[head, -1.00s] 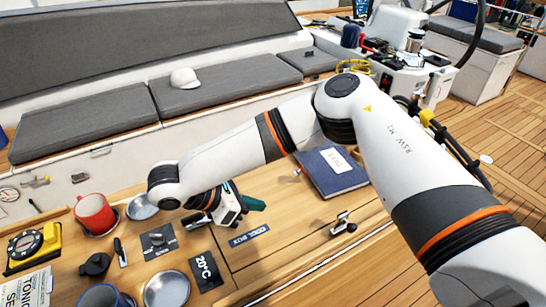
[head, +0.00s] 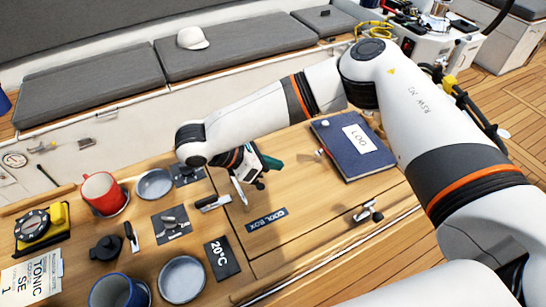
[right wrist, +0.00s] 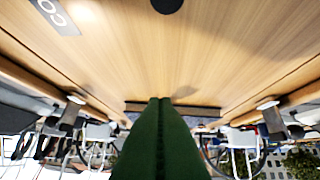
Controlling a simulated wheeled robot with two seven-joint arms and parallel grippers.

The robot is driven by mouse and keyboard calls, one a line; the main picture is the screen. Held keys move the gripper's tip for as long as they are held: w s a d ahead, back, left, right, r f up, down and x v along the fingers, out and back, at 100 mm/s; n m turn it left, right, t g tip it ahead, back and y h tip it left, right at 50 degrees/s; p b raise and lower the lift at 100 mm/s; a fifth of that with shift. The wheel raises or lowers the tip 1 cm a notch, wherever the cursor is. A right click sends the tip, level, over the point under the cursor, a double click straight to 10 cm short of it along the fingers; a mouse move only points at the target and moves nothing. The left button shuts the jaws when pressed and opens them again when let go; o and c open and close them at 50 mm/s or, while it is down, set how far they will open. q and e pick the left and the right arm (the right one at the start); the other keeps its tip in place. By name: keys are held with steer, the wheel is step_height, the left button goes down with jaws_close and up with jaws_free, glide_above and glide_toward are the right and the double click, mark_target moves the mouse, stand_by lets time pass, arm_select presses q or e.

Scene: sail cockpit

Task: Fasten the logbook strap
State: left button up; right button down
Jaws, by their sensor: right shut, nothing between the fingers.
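The dark blue logbook (head: 345,158) lies closed on the wooden table, with a white label on its cover. A small pale piece sits at its left edge; I cannot make out the strap clearly. My right gripper (head: 274,163) is left of the logbook, apart from it, with dark green fingers. In the right wrist view its green fingers (right wrist: 160,100) are pressed together with nothing between them, over bare wood. My left gripper is not in view.
A metal latch (head: 213,202) and the COOL BOX label (head: 267,220) are near the gripper. Another latch (head: 368,212) sits at the table's front edge. A red mug (head: 103,193), a blue mug (head: 115,291) and steel dishes stand at left. Bare wood lies between gripper and logbook.

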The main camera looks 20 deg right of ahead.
mark_target(291, 177)
steer(key=p+x, duration=0.1)
steer(key=x, duration=0.5)
steer(key=shift+s+d+r, duration=0.1)
steer(key=shift+r, duration=0.1)
steer(key=d, duration=0.1)
steer(key=d+p, duration=0.1)
steer(key=r+p, duration=0.1)
steer(key=shift+w+d+r, duration=0.1)
steer(key=shift+w+d, duration=0.15)
steer(key=shift+d, duration=0.15)
steer(key=shift+d+r, duration=0.2)
steer(key=shift+d, duration=0.25)
